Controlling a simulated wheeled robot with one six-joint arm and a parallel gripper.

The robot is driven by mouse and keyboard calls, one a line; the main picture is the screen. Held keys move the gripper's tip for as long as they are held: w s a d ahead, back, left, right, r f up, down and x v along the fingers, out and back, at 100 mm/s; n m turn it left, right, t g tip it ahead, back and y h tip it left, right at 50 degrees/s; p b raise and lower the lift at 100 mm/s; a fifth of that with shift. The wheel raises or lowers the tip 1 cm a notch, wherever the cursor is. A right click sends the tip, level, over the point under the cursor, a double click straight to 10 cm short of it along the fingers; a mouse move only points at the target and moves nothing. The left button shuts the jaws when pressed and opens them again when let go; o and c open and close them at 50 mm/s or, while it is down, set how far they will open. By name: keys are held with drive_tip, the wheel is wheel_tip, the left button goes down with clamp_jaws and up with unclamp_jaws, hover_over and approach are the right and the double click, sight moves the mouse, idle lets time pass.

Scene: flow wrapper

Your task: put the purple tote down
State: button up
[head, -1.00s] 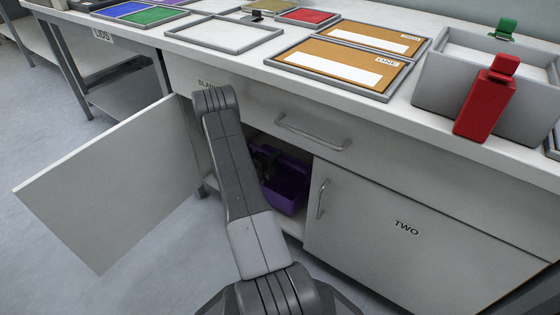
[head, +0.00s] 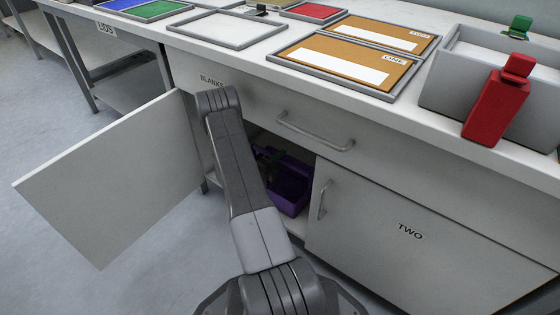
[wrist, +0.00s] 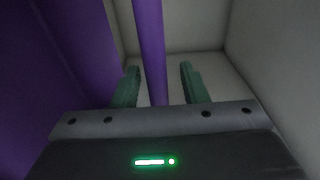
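The purple tote (head: 291,196) stands upright in the open lower cabinet, on its floor just inside the doorway, partly hidden by my arm and the cabinet front. My gripper (head: 266,158) is inside the cabinet at the tote's left rear side, dark and hard to make out in the head view. In the wrist view, the green fingers of my gripper (wrist: 160,82) are spread apart. A purple strip of the tote (wrist: 150,45) runs between them, with a clear gap to the right finger and a narrow one to the left finger. More purple wall fills the left side.
The cabinet door (head: 110,180) stands swung open at the left. A closed drawer (head: 340,145) is above, and a closed door marked TWO (head: 400,240) is to the right.

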drive_tip(key=p+v, duration=0.3)
drive_tip(key=v, duration=0.9)
drive_tip(key=shift+p, duration=0.35)
